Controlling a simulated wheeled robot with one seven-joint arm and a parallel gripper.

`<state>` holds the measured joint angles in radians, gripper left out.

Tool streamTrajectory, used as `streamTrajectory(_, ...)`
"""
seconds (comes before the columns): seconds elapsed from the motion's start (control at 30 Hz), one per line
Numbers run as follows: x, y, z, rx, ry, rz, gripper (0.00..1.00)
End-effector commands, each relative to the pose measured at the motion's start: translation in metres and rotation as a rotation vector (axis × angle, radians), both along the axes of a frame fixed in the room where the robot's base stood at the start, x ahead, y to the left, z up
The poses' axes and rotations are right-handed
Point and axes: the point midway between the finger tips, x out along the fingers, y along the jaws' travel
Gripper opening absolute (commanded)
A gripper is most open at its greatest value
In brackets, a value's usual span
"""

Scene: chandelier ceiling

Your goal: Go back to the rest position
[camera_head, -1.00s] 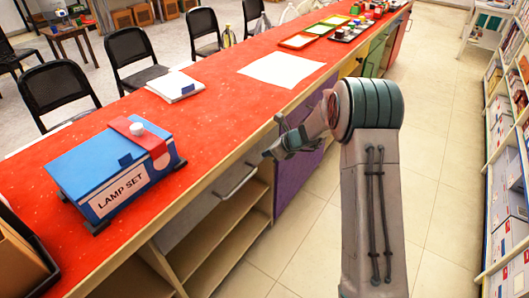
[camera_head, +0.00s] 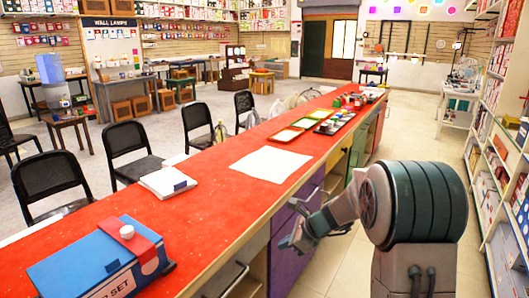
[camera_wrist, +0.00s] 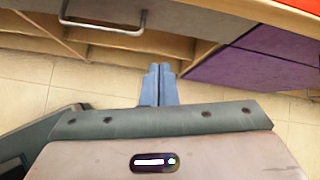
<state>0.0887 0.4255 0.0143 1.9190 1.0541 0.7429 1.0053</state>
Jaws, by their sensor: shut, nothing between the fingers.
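My gripper (camera_head: 292,242) is in front of the counter's drawer side, below the level of the red top. In the wrist view my gripper (camera_wrist: 159,72) shows its two fingers together, with nothing between them. The fingers point toward the counter's wooden shelves and a drawer handle (camera_wrist: 104,27). My arm is bent, with its large round joint at the right of the head view.
A long red counter (camera_head: 215,200) runs along the left, bearing a blue lamp set box (camera_head: 85,262), a white book (camera_head: 167,181), paper (camera_head: 270,164) and trays (camera_head: 286,135). Black chairs (camera_head: 130,150) stand behind it. Stocked shelves (camera_head: 500,180) line the right; tiled floor lies between.

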Motion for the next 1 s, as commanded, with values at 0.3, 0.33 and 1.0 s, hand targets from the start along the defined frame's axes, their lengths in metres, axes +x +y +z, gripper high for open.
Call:
streamTrajectory(0.3,-0.111,-0.007,0.102,-0.358,-0.251,0.575,0.00)
streamTrajectory(0.33,-0.122,-0.009,0.109,-0.391,-0.271,0.630,0.00)
streamTrajectory(1.0,-0.297,-0.077,0.188,-0.975,-0.483,1.641,0.00)
